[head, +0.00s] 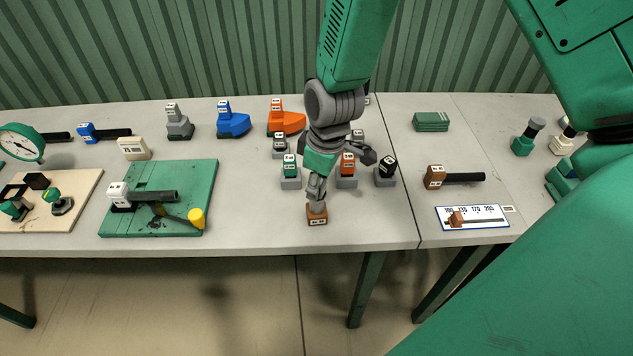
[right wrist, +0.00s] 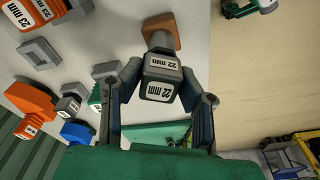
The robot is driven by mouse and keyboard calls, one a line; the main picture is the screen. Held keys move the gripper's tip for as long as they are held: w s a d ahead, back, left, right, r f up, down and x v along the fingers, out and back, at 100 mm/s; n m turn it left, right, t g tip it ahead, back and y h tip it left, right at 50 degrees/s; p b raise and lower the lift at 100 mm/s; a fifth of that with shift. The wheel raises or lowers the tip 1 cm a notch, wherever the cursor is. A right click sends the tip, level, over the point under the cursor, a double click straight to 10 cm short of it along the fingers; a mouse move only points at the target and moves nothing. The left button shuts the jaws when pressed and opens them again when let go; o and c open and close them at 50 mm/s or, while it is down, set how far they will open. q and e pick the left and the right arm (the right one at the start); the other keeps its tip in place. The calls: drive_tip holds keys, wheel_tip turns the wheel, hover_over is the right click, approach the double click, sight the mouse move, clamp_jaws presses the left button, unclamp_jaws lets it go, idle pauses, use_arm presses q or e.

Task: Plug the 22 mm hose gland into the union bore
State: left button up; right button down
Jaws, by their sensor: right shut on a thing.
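My right gripper (head: 317,193) points down over the table's front middle. In the right wrist view the gripper (right wrist: 161,85) is shut on a grey block labelled 22 mm (right wrist: 160,80), the 22 mm gland. Beyond it shows a brown square piece (right wrist: 165,28), also seen under the gripper in the head view (head: 317,216). I cannot tell whether the gland touches it or is joined to it. A green board (head: 165,227) at left carries a white labelled block (head: 119,190) with a dark tube. I cannot tell for sure which part is the union bore. My left gripper is out of view.
Green (head: 290,166), orange (head: 347,163) and black (head: 387,164) glands stand on grey bases beside the gripper. A brown block with a black tube (head: 462,178) and a scale plate (head: 472,217) lie right. Orange (head: 286,121) and blue (head: 233,124) fittings stand behind.

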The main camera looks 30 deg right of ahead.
drive_tip(key=c, duration=0.8)
unclamp_jaws()
drive_tip(key=shift+c, duration=0.2)
drive_tip(key=shift+r, duration=0.2)
drive_tip(key=shift+s+d+r+p, duration=0.1)
drive_tip(key=shift+r+p, duration=0.95)
drive_tip(key=shift+p, duration=0.1)
drive_tip(key=shift+s+r+p, duration=0.1)
drive_tip(key=shift+r+p, duration=0.45)
drive_tip(key=shift+r, duration=0.4)
drive_tip(key=shift+d+r, duration=0.1)
